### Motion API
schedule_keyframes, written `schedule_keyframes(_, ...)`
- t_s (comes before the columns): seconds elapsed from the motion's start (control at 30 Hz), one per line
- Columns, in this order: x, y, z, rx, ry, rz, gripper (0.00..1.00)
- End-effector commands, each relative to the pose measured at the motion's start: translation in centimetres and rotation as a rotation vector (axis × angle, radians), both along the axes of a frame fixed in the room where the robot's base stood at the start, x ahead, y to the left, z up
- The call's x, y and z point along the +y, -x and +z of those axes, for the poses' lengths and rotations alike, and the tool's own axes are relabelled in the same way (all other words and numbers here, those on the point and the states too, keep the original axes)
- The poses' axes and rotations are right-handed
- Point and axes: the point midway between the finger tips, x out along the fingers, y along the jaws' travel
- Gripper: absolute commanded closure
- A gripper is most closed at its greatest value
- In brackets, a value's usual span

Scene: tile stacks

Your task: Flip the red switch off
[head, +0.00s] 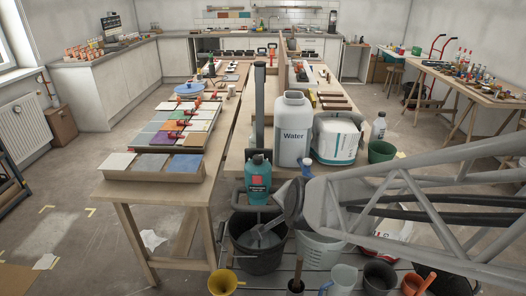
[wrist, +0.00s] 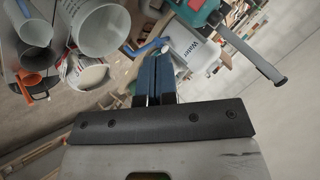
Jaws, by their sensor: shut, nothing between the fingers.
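No switch stands out clearly in either view. A teal body (head: 258,180) at the front of the benches carries a red patch, and I cannot tell whether that is the red switch. It also shows at the top of the wrist view (wrist: 207,12), with a small red part on it. My gripper (wrist: 160,58) has its dark blue fingers together and empty. The teal body lies beyond the fingertips and to their upper right in the wrist view, apart from them. In the head view my arm comes in from the right, and I cannot make out its fingers.
A dark bucket (head: 256,253) stands below the teal body. A white Water jug (head: 293,130), a white tub (head: 337,139) and a dark post (head: 259,105) stand close behind. Tile stacks (head: 186,125) cover the left bench.

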Motion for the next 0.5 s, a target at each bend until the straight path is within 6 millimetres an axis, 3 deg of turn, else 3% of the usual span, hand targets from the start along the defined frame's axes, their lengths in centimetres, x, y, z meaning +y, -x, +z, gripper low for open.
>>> schedule_keyframes(0.5,5.5,-3.8,-3.5,-0.194,-0.323,-0.304,1.0)
